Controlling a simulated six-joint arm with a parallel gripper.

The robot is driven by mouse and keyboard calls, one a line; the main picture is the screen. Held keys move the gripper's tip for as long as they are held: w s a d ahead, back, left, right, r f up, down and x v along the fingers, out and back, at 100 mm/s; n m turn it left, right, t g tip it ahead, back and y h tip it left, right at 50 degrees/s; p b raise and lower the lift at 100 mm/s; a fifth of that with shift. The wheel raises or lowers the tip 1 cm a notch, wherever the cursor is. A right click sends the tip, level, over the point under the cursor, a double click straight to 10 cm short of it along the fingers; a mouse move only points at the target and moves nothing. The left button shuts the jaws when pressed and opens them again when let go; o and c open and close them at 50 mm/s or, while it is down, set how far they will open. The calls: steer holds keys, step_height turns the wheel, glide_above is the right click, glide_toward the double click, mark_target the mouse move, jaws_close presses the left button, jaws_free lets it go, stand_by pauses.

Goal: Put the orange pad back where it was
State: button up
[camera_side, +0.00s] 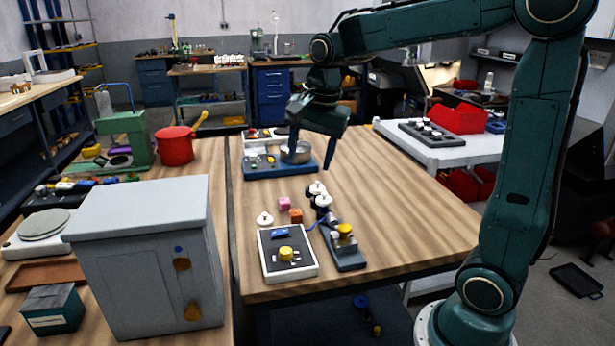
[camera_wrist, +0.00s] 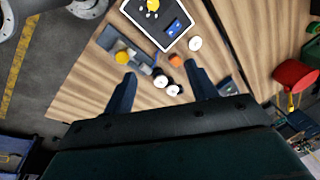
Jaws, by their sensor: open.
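In the wrist view the orange pad (camera_wrist: 176,60) lies near the white-topped black knobs (camera_wrist: 160,81). My gripper (camera_side: 311,150) hangs over the table, well above and behind the pad in the side view. The pink block cannot be made out in the wrist view.
A grey-blue fixture with a yellow knob (camera_side: 344,246) stands right of the panel box. A white disc (camera_side: 264,219) lies to its left. A blue-based unit with a metal pan (camera_side: 297,152) stands farther back. The table's right side is clear. A grey cabinet (camera_side: 145,258) stands left.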

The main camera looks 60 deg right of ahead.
steer(key=s+a+n+t, duration=0.1)
steer(key=s+a+n, duration=0.1)
steer(key=s+n, duration=0.3)
steer(key=s+a+n+t, duration=0.1)
steer(key=s+a+n, duration=0.2)
steer(key=s+n, duration=0.2)
steer(key=s+a+f+n+t, duration=0.1)
steer(key=s+a+n, duration=0.1)
steer(key=s+n, duration=0.3)
steer(key=s, duration=0.3)
steer(key=shift+a+y, duration=0.3)
steer(key=shift+a, duration=0.1)
